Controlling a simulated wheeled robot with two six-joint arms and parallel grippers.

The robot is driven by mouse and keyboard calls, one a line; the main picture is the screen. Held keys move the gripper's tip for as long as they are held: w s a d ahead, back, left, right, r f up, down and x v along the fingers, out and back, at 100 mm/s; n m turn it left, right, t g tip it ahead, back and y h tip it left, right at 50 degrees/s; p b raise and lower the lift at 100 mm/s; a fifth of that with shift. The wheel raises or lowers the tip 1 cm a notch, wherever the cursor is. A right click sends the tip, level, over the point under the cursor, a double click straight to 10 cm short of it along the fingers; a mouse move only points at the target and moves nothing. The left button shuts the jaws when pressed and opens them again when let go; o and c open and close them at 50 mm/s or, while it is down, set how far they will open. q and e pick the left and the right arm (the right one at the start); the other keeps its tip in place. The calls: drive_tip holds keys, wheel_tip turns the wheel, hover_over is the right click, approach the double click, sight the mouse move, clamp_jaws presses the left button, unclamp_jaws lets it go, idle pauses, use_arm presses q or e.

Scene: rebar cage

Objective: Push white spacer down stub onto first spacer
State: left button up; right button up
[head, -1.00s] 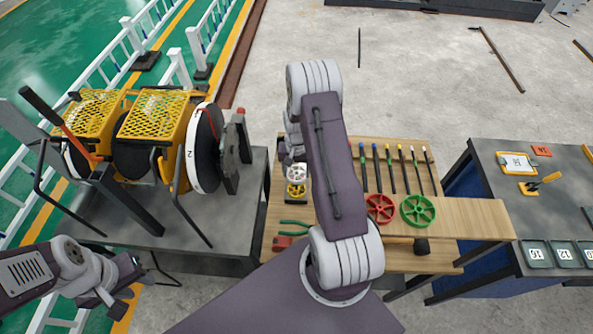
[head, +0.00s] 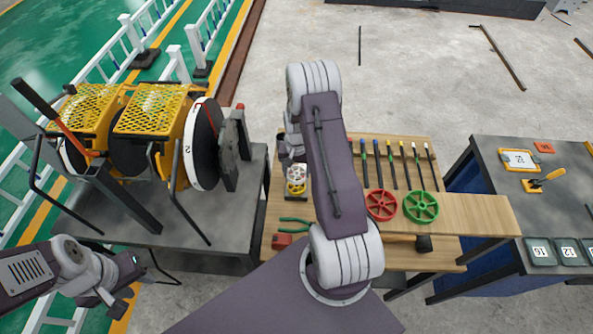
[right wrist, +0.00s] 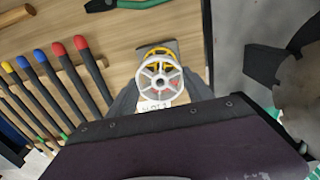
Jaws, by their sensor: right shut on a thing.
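The white spacer (head: 296,171) is a spoked wheel at the left of the wooden board. It also shows in the right wrist view (right wrist: 158,80), face-on between the fingers of my right gripper (right wrist: 160,92), which is shut on it. A yellow spacer (right wrist: 155,54) shows partly behind the white one, and in the head view it sits just below it (head: 296,188). The white spacer hides the stub, and I cannot tell whether the two spacers touch. My left gripper (head: 128,290) is at the lower left, away from the board; its jaws are unclear.
The wooden board (head: 455,213) holds a red wheel (head: 381,205), a green wheel (head: 421,207), several rods and green-handled pliers (head: 294,221). A yellow-framed reel machine (head: 160,115) stands on the grey table at left. A dark table (head: 480,190) is at right.

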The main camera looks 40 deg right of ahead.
sight(297, 180)
drive_tip(key=shift+f+b, duration=2.2)
drive_tip(key=shift+f, duration=0.7)
drive_tip(key=o, duration=1.6)
drive_tip(key=shift+o, duration=0.2)
drive_tip(key=shift+r, duration=0.4)
wheel_tip(297, 180, up, 8)
drive_tip(key=shift+r+b, duration=0.2)
drive_tip(key=shift+b, duration=0.9)
